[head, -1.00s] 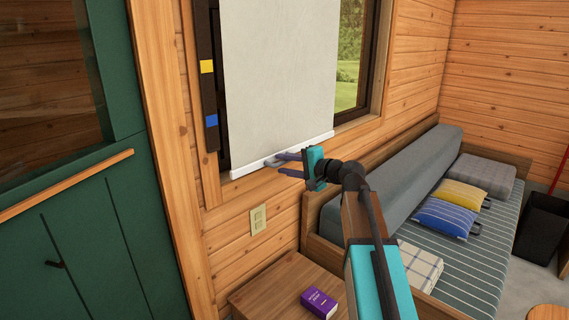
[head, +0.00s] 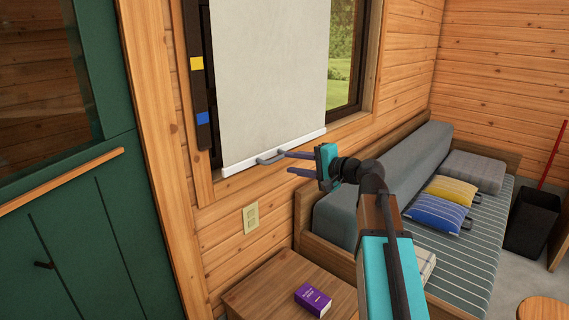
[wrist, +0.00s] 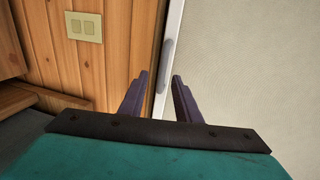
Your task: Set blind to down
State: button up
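The blind (head: 268,80) is a pale roller sheet drawn down over the window. Its white bottom bar (head: 240,165) hangs near the lower window frame, below the blue mark (head: 202,118) on the dark side strip. A grey handle (head: 270,157) sits on the bar. My gripper (head: 289,162) is just right of the handle, fingers parted and pointing at it. In the wrist view the handle (wrist: 167,66) lies ahead of the open fingers (wrist: 160,77), apart from them, with nothing between them.
The dark strip also bears a yellow mark (head: 196,63). A wall switch plate (head: 251,217) is below the window. A wooden table (head: 262,285) with a purple book (head: 313,299) stands below. A couch (head: 455,240) fills the right, and a green door (head: 80,220) the left.

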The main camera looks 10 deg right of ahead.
jog(key=v, duration=0.6)
jog(key=shift+s, duration=0.1)
dwell(0.4)
